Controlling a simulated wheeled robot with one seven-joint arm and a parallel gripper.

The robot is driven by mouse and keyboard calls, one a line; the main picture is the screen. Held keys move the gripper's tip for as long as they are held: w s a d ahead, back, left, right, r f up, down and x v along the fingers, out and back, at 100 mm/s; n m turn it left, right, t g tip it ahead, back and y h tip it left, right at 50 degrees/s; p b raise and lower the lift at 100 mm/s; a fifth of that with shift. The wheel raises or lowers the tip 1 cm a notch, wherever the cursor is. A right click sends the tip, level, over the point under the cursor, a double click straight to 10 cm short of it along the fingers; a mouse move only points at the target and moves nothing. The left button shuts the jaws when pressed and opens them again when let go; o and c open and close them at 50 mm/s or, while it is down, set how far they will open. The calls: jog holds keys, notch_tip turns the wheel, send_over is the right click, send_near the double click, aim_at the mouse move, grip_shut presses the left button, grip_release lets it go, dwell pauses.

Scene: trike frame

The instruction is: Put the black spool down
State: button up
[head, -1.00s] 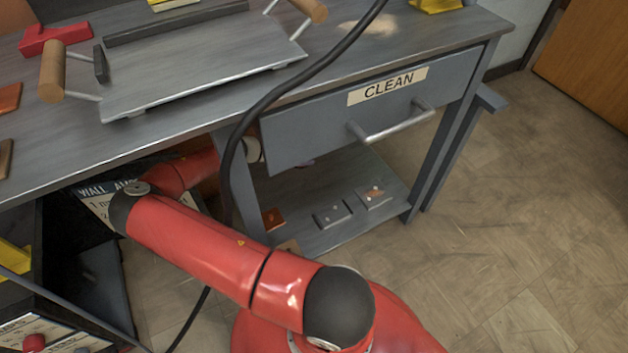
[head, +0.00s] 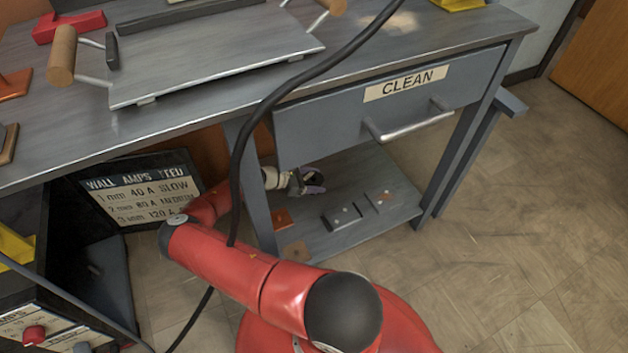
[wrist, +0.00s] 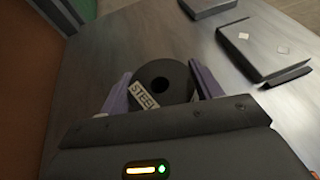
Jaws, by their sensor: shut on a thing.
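The black spool (wrist: 177,76) shows in the wrist view, a round dark disc with a hole in its middle and a pale label reading STEEL. My gripper (wrist: 162,92) is shut on it, with a purple finger on each side. In the head view my gripper (head: 312,183) is under the workbench, over the lower shelf (head: 375,178). The spool is too small and dark there to tell apart. I cannot tell whether the spool touches the shelf.
Dark flat blocks (wrist: 262,45) lie on the shelf right of the spool; the head view also shows them (head: 342,216). A drawer marked CLEAN (head: 390,105) hangs above. A bench leg (head: 255,190) and a black cable (head: 240,150) stand near my arm.

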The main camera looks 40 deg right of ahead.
jog(key=o, duration=1.2)
jog(key=v, duration=0.7)
jog(key=shift+a+r, duration=0.15)
jog(key=shift+a, duration=0.1)
